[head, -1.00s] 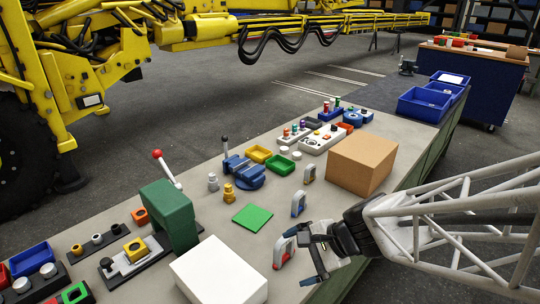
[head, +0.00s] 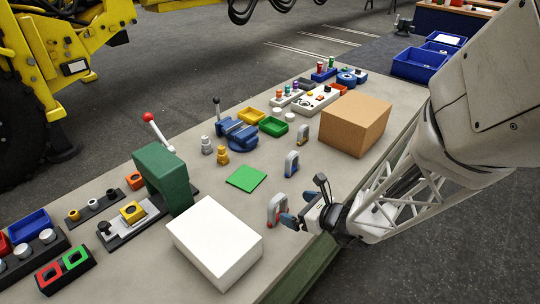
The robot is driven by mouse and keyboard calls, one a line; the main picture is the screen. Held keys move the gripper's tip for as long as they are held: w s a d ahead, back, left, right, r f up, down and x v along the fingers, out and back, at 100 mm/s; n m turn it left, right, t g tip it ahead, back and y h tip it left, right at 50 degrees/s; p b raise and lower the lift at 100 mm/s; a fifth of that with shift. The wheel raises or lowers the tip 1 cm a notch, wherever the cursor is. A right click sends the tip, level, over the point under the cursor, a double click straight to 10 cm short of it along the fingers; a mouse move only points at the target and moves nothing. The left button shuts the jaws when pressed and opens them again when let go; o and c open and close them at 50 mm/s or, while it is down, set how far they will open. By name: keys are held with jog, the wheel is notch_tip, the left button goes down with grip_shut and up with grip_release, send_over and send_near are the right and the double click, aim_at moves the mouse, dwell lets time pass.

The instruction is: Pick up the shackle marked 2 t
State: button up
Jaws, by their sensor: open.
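Three grey shackles stand in a row on the bench. The nearest shackle (head: 277,210) has red at its feet. The middle shackle (head: 291,163) has blue at its feet. The far shackle (head: 303,134) shows a touch of orange. Their markings are too small to read, so I cannot tell which is the 2 t one. My gripper (head: 297,209) is open and empty, just right of the nearest shackle, with its fingers pointing left towards it. I cannot tell whether a fingertip touches that shackle.
A white box (head: 215,243) stands left of the nearest shackle, and a cardboard box (head: 355,125) stands right of the far one. A green mat (head: 246,178) lies flat on the bench (head: 240,200). A green arch-shaped block (head: 163,177) and a blue vise (head: 237,133) are farther left.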

aim_at(278, 202)
jog(key=shift+w+a, duration=0.1)
dwell(0.3)
jog(key=shift+x, duration=1.2)
jog(key=shift+a+f, duration=0.1)
jog(key=shift+x, duration=2.5)
jog(key=shift+f, duration=0.1)
jog(key=c, duration=1.3)
